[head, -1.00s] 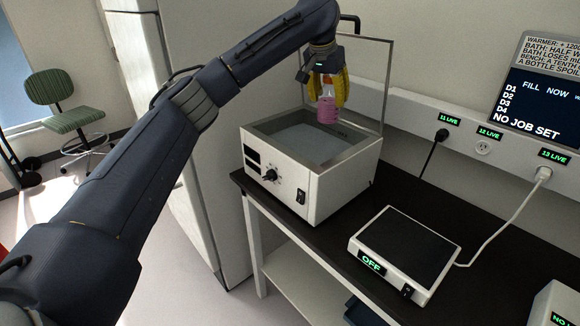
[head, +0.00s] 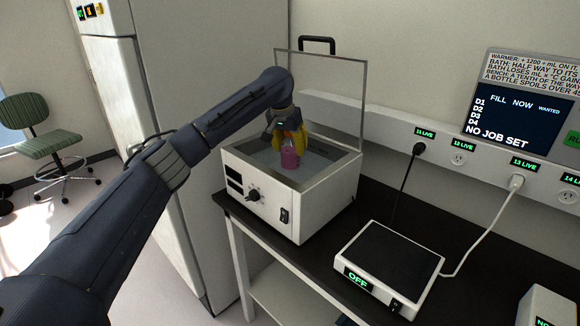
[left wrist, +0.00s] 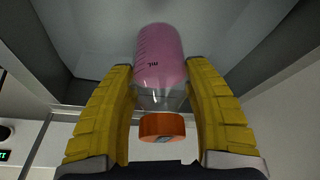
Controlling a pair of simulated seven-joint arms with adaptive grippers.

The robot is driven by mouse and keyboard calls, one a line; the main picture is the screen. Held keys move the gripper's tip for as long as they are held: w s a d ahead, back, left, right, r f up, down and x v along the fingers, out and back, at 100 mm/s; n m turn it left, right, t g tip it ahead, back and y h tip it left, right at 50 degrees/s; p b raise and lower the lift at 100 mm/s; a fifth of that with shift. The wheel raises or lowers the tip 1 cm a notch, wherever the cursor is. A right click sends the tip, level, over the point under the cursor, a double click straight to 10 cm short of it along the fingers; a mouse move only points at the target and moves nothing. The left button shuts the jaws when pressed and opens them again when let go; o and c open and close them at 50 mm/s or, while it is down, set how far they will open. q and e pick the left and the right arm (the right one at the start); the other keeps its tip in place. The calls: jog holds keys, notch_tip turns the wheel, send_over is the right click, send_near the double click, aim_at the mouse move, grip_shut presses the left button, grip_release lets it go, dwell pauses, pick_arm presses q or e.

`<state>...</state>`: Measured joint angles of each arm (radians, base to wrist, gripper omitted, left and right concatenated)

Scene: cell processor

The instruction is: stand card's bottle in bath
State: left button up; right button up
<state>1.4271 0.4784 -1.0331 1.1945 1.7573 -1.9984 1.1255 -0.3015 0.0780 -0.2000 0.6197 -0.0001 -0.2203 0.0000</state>
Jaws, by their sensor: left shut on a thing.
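The bottle (head: 290,157) holds pink liquid and has a clear neck and an orange cap, which shows in the left wrist view (left wrist: 162,126). My left gripper (head: 287,140) is shut on the bottle, with yellow fingers on either side of its upper part. The bottle is upright, low inside the opening of the white bath (head: 262,205). Whether its base touches the bath floor cannot be told. The bath's clear lid (head: 330,85) stands open at the back. The card screen (head: 515,112) reads "NO JOB SET". My right gripper is not in view.
A warmer plate (head: 395,258) marked "OFF" lies on the black bench (head: 376,210) to the right of the bath. Its white cord runs to a wall socket. A tall white cabinet stands behind my left arm. A green chair (head: 42,135) is at far left.

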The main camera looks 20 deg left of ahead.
aim_at(286, 148)
pick_arm(q)
jog(key=shift+f, duration=3.5)
jog(key=shift+f, duration=0.2)
jog(key=o, duration=1.6)
jog(key=shift+c, duration=0.2)
jog(key=shift+s+r, duration=0.1)
jog(key=shift+r, duration=0.5)
jog(key=v, duration=1.1)
